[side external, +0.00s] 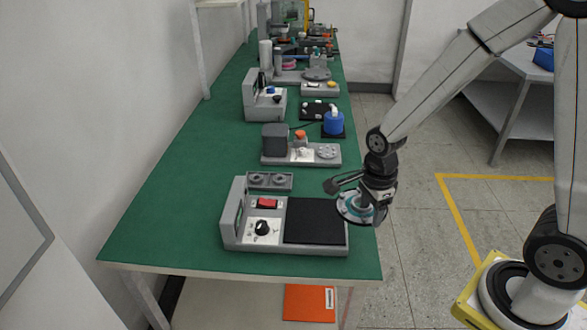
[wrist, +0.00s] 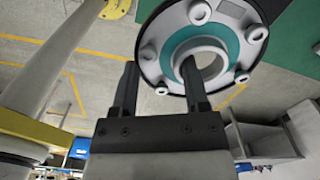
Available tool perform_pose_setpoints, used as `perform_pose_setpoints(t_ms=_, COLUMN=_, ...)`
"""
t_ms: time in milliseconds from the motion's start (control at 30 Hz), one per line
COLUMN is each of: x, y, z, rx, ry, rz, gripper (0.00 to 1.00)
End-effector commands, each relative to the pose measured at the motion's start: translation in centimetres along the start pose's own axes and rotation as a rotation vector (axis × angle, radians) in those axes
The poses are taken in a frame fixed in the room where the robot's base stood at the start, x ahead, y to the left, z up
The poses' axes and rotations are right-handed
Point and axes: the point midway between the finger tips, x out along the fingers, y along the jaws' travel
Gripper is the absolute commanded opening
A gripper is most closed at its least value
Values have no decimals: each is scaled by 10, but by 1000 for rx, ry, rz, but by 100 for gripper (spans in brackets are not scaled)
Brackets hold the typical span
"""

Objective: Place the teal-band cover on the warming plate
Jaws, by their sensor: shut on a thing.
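The teal-band cover (side external: 346,208) is a round pale disc with a dark rim, a teal ring and a centre hole. My gripper (side external: 368,204) is shut on it, to the right of the warming plate and by the table's right edge. In the wrist view, the cover (wrist: 228,28) fills the top middle. One finger of my gripper (wrist: 160,64) reaches into the centre hole and the other lies outside the rim. The warming plate (side external: 315,222) is a flat black square on a grey unit with a red switch and a black knob. Its top is bare.
A grey block with two round recesses (side external: 269,181) stands behind the unit. Further back are a grey station (side external: 272,140), a blue container (side external: 333,123) and several other devices. The green table top (side external: 165,230) is clear on the left.

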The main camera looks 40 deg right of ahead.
Motion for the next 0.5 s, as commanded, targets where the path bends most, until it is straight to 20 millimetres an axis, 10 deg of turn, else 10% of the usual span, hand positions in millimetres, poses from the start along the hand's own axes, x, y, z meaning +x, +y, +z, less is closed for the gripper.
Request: perform_pose_setpoints(t_ms=500, x=2, y=5, z=5, rx=5, ry=0, rz=0, gripper=0)
